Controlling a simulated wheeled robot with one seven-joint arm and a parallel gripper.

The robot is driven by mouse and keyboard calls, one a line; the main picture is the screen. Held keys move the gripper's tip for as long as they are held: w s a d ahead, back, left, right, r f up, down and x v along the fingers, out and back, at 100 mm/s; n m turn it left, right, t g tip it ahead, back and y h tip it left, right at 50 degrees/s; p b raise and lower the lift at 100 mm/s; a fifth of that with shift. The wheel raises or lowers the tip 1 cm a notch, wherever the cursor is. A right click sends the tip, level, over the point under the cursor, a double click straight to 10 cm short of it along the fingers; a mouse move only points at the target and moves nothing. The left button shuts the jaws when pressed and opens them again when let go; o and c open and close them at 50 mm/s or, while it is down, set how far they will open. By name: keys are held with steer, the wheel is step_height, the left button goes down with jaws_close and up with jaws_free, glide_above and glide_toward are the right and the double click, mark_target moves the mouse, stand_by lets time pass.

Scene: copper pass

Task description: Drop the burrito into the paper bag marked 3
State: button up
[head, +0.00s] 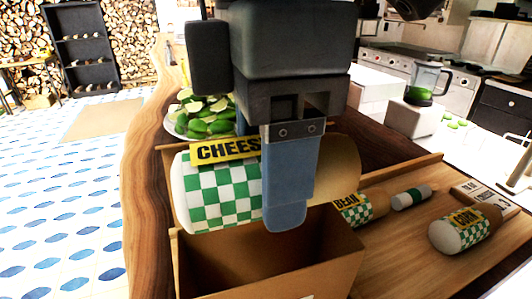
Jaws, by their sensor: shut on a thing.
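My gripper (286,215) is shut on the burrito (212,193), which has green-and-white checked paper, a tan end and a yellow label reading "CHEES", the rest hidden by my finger. Only the near finger shows; the other is hidden. The burrito lies roughly level across the picture, at the back of and above the open mouth of a brown paper bag (315,267). I cannot tell whether it touches the bag. The bag stands upright, cut off by the bottom edge; its mark is not readable here.
A plate of limes (205,117) and a blender (425,85) stand farther back.

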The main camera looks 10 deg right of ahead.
steer(key=o, duration=1.3)
steer(key=shift+o, duration=0.2)
